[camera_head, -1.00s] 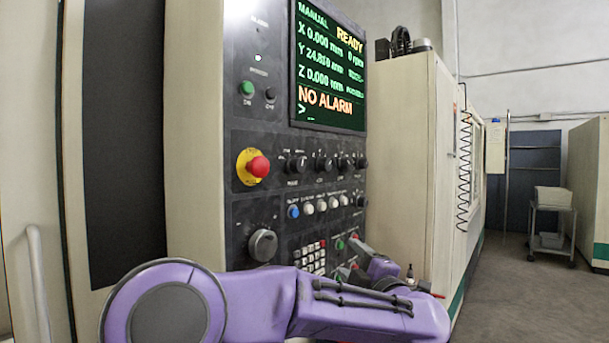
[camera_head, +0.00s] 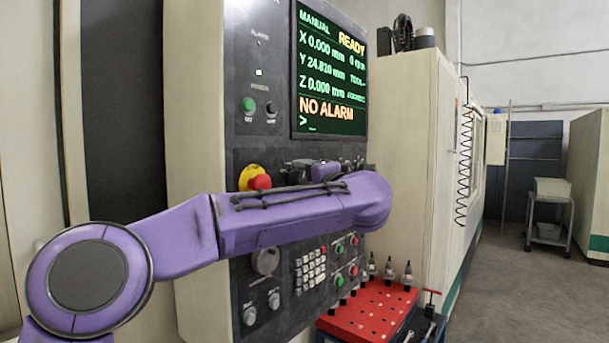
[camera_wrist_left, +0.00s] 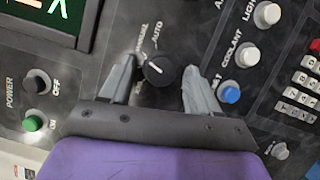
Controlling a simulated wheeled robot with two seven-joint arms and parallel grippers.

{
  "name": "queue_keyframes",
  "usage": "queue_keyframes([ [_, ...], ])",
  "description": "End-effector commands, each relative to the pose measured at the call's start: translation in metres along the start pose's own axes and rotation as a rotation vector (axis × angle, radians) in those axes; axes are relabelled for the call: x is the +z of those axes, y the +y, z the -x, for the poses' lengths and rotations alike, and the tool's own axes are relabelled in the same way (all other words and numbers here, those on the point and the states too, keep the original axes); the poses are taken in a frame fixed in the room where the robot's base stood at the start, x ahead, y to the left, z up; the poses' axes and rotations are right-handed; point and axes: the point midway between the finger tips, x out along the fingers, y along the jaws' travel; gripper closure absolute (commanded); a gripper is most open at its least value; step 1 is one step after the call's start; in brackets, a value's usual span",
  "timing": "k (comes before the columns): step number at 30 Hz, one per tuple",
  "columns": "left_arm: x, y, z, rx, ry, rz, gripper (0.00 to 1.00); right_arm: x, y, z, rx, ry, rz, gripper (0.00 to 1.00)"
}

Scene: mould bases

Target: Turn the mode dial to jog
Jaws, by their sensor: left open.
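The control panel (camera_head: 235,140) fills the middle of the head view. My left gripper (camera_head: 298,170) is at its upper row of knobs, partly hidden behind my purple forearm. In the left wrist view the mode dial (camera_wrist_left: 158,71), a round black knob with a white mark, sits between the fingers of my open left gripper (camera_wrist_left: 158,66). The fingers stand on either side of it with gaps. "MANUAL" and "AUTO" labels show above the dial; a label at its lower left is partly covered. The screen (camera_head: 330,70) reads MANUAL, READY, NO ALARM. My right gripper is not in view.
A red emergency stop (camera_head: 259,182) is left of my gripper. A blue button (camera_wrist_left: 230,94) and white buttons lie right of the dial in the wrist view. A red tray (camera_head: 365,318) with tool holders stands low at right. Open floor (camera_head: 520,300) lies further right.

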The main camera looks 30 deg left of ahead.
Motion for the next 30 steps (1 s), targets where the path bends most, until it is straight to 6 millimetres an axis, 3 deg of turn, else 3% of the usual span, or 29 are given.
queue_keyframes([
  [5, 0.0, -0.001, 0.0, 0.0, 0.0, -0.001, 0.39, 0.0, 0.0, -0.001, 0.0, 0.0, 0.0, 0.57],
  [10, 0.0, -0.001, 0.0, 0.0, 0.0, -0.001, 0.91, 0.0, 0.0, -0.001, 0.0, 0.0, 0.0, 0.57],
  [11, 0.0, -0.001, 0.0, 0.0, 0.0, -0.001, 0.94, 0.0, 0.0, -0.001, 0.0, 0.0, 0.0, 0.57],
  [20, 0.0, -0.004, 0.0, 0.01, 0.0, 0.023, 0.94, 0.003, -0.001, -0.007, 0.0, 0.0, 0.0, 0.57],
  [30, -0.001, -0.011, 0.001, 0.09, 0.0, 0.214, 0.94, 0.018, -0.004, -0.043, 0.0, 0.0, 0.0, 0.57],
])
